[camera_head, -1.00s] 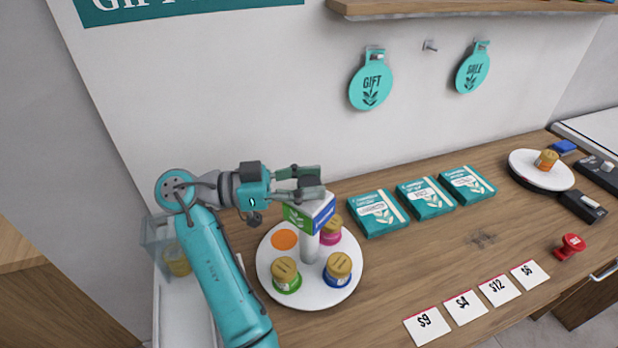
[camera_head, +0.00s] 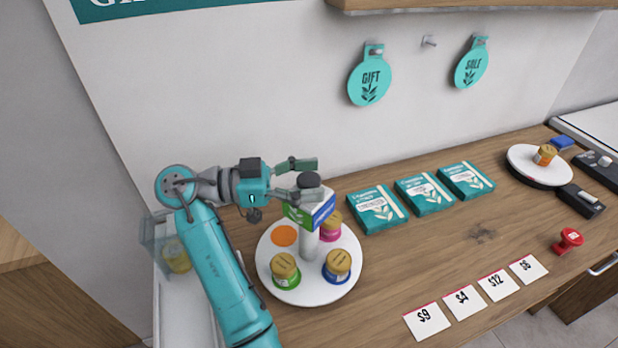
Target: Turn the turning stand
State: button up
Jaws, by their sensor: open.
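The turning stand is a round white plate (camera_head: 310,289) on the counter at the lower middle. Jars with gold lids stand on the plate: green (camera_head: 286,270), blue (camera_head: 337,266) and magenta (camera_head: 329,226). An orange disc (camera_head: 284,236) shows bare at the plate's left.
Price cards (camera_head: 462,300) lie along the front edge, and a red stamp (camera_head: 569,241) is at right. A white scale-like disc (camera_head: 540,167) is far right.

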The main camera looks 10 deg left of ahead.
notch_tip(320, 180, up, 10)
jog(key=shift+f, duration=0.1)
dwell(0.4)
